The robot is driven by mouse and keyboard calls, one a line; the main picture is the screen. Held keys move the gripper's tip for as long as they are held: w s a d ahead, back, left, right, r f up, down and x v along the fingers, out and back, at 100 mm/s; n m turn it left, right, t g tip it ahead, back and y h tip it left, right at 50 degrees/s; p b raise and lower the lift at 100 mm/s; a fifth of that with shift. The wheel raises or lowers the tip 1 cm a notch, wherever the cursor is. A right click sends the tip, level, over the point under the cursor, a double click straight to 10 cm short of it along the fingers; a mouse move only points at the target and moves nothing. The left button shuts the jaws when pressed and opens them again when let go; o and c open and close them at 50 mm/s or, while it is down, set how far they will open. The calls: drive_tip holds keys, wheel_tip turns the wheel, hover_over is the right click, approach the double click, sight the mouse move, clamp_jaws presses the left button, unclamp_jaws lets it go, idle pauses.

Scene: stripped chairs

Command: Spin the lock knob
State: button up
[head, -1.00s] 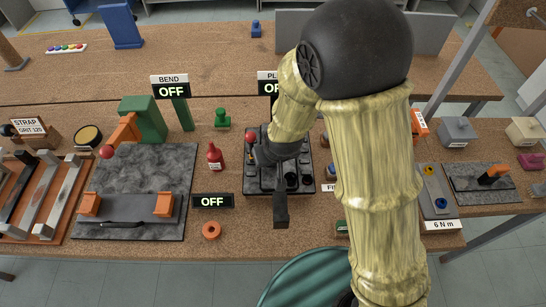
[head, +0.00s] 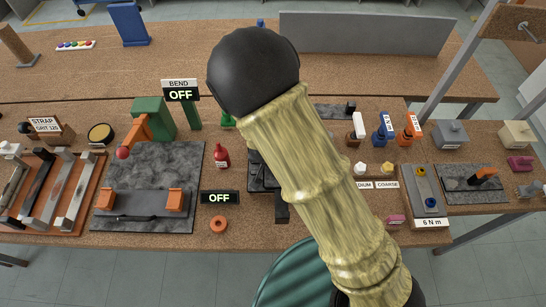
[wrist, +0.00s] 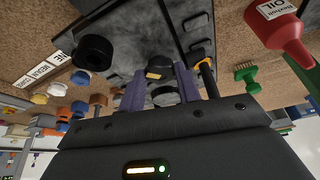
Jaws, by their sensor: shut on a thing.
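A dark knob with a yellow band (wrist: 160,72) sits between my gripper's two fingers (wrist: 158,88) in the wrist view. It appears to be the lock knob, and the fingers are shut on it. It stands on a dark grey machine plate (wrist: 135,22). Another round black knob (wrist: 95,52) is to the left, and a yellow-ringed black post (wrist: 204,68) is just right of the fingers. In the head view, my arm hides the gripper and the held knob; only the left part of the dark machine (head: 257,172) shows.
A red oil bottle (head: 222,156) stands left of the machine, and shows close in the wrist view (wrist: 285,38). An orange ring (head: 219,225) and an OFF sign (head: 220,198) are near the front.

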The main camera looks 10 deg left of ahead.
drive_tip(key=o, duration=1)
drive_tip(key=p+v, duration=0.4)
drive_tip(key=v, duration=1.3)
drive_tip(key=shift+r+p, duration=0.25)
drive_tip(key=shift+p, duration=0.15)
drive_tip(key=shift+d, duration=0.15)
